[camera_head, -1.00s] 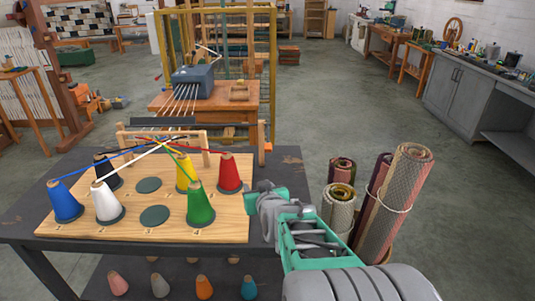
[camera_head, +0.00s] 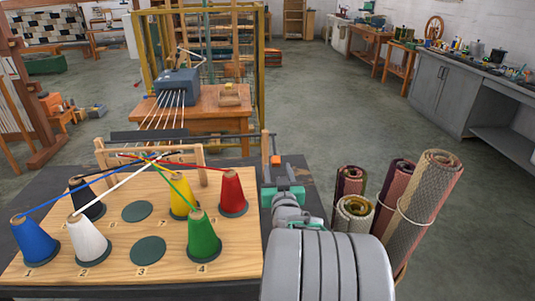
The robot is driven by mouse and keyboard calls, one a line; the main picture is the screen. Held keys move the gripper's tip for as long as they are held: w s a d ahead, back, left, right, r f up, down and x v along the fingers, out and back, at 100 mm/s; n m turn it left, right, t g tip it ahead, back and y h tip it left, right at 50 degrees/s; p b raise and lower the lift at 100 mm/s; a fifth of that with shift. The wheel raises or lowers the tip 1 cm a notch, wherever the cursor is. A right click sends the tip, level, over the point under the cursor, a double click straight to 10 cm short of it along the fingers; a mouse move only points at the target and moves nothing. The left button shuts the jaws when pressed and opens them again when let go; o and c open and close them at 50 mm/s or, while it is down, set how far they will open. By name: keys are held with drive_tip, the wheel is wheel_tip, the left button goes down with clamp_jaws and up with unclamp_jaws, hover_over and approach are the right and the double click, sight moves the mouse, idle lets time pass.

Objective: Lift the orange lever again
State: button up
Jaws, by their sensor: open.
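The orange lever (camera_head: 276,160) is a small orange piece beside a thin wooden post (camera_head: 266,147), at the back right of the pegboard. My gripper (camera_head: 282,187), green and grey, is open just in front of and slightly below the lever in the picture. It reaches out over the dark table, right of the red cone. Its fingers are small and partly hidden by my own arm, and I cannot tell whether they touch the lever.
A wooden board (camera_head: 110,262) carries blue, white, black, yellow, green and red (camera_head: 233,193) yarn cones, with threads running to a wooden guide frame (camera_head: 199,160). A blue-grey box (camera_head: 178,85) stands on a table behind. Rolled rugs (camera_head: 425,200) stand at right.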

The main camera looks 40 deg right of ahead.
sight(275, 157)
drive_tip(key=x, duration=0.7)
drive_tip(key=shift+w+d, duration=0.1)
drive_tip(key=shift+w, duration=0.15)
drive_tip(key=shift+c, duration=0.2)
clamp_jaws()
idle(0.8)
